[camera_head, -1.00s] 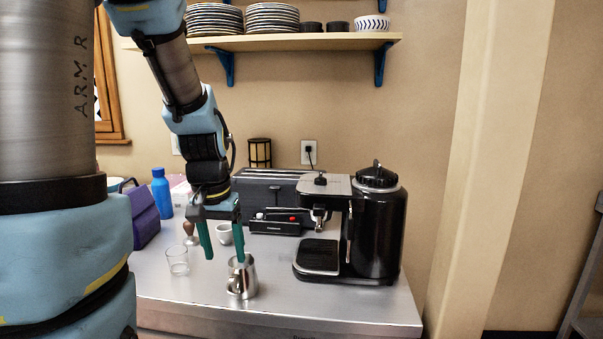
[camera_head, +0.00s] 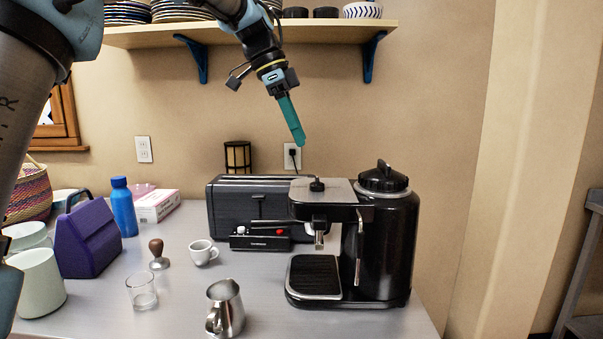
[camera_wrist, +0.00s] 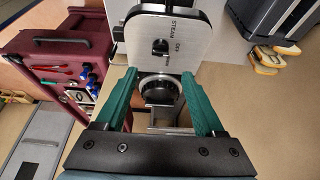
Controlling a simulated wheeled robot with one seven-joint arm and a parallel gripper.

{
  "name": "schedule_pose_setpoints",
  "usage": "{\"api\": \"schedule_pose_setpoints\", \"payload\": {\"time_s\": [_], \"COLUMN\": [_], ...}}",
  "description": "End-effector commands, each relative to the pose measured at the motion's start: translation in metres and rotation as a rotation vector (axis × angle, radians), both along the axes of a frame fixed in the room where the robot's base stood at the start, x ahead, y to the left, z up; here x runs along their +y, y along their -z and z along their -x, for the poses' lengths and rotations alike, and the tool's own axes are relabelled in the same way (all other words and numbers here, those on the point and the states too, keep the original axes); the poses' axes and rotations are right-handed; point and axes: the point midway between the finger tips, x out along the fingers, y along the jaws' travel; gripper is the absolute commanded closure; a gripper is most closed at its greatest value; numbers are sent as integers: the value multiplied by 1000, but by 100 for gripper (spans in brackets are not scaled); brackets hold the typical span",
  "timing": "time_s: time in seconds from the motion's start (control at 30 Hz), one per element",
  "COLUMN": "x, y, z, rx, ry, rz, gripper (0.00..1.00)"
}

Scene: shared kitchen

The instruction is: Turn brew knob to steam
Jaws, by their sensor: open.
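The coffee machine (camera_head: 389,240) is black with a steel top plate and stands at the right of the counter. Its small black knob (camera_head: 317,185) sits upright on that plate. In the wrist view the knob (camera_wrist: 160,47) shows beside the printed words STEAM and OFF; a third word is too small to read surely. I cannot tell which word the knob points at. My gripper (camera_head: 302,143) is above and slightly left of the knob, pointing down, apart from it. In the wrist view my gripper (camera_wrist: 158,74) has its green fingers spread with nothing held.
A dark toaster (camera_head: 225,207) stands behind the machine's left side. A steel jug (camera_head: 228,310), a glass (camera_head: 142,291) and a white cup (camera_head: 203,253) stand to the left on the counter. A shelf (camera_head: 240,33) with dishes hangs above, close to my arm.

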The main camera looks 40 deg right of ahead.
Motion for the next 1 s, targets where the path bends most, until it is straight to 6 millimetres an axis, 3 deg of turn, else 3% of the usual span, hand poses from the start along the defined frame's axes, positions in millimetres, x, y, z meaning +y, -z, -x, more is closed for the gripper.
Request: {"api": "schedule_pose_setpoints", "payload": {"time_s": [0.3,0.5,0.93,1.0], "x": [-17,-24,-27,-27], "y": [53,78,89,89], "z": [15,20,22,22], "rx": [3,1,0,0], "ry": [-2,-3,-6,-6], "rz": [-5,-3,-1,-1], "gripper": [30,30,30,36]}}
